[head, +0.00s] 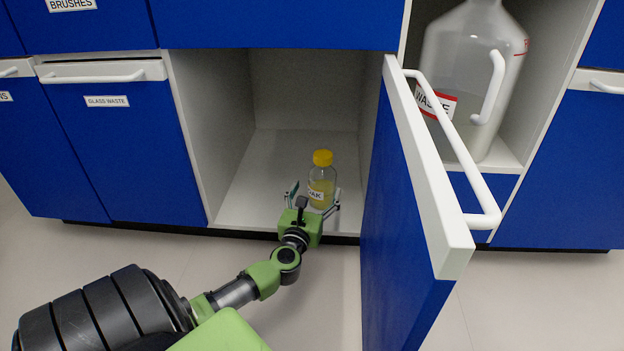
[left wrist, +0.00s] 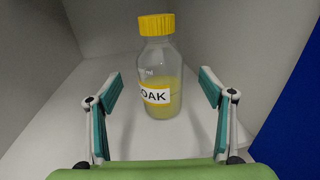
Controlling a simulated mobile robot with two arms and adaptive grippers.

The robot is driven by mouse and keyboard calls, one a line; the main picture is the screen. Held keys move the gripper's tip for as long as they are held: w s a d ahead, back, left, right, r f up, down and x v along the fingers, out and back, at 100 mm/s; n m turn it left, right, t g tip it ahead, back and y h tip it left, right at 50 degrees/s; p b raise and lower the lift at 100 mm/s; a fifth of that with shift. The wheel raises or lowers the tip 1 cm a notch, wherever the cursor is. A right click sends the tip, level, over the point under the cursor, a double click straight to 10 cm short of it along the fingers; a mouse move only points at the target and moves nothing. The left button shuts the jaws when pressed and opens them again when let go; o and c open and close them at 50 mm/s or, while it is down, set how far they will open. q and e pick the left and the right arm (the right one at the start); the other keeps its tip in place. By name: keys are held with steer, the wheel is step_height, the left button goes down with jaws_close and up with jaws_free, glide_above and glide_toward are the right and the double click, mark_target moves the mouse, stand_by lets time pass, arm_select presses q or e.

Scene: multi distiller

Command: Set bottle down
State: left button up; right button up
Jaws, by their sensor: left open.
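A clear bottle (head: 322,185) with a yellow cap and yellowish liquid stands upright on the floor of the open cabinet (head: 262,165). In the left wrist view the bottle (left wrist: 158,75) carries a white label that reads "OAK", perhaps cut off. My left gripper (head: 314,195) is open at the cabinet's front edge. Its fingers (left wrist: 160,88) are spread to either side of the bottle with a gap on both sides, and the bottle stands just beyond them. My right gripper is in neither view.
The blue cabinet door (head: 395,215) stands open right of my left arm, with a white handle (head: 465,150). A large waste jug (head: 470,75) stands in the compartment at the right. A closed "GLASS WASTE" cabinet (head: 125,150) is at the left. The cabinet floor around the bottle is clear.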

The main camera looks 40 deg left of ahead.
arm_select(q)
steer(key=p+v, duration=0.1)
steer(key=v, duration=0.3)
steer(key=shift+s, duration=0.1)
stand_by(0.5)
